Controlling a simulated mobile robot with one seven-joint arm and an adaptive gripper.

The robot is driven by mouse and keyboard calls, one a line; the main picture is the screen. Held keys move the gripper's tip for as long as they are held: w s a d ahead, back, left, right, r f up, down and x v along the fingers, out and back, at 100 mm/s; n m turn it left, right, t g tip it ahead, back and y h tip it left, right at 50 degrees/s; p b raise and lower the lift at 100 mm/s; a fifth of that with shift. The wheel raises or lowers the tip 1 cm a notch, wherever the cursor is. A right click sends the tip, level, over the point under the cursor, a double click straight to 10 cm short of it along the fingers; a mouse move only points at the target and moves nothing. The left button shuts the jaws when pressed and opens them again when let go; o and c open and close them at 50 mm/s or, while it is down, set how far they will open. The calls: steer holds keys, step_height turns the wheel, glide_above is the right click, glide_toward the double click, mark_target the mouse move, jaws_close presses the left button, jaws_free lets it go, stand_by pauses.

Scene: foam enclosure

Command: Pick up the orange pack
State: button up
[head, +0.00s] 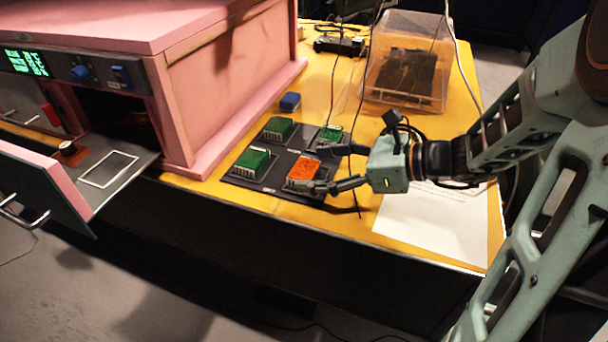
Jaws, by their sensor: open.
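The orange pack (303,170) sits at the front right of a dark tray (270,180) on the yellow table. My gripper (324,170) is open and reaches in from the right. One finger is beyond the pack and the other is at its near right side. I cannot tell whether either finger touches it. Green packs stand on the same tray: one at the front left (253,161), one at the back left (278,129) and one at the back right (330,134).
A small blue block (290,102) lies behind the tray. A pink foam enclosure (230,90) with an open drawer (110,170) stands to the left. A clear bin (405,65) is at the back. White paper (440,220) lies at the front right. Thin cables hang near my gripper.

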steer(key=shift+x, duration=0.9)
steer(key=shift+c, duration=0.3)
steer(key=c, duration=1.2)
steer(key=shift+r, duration=0.2)
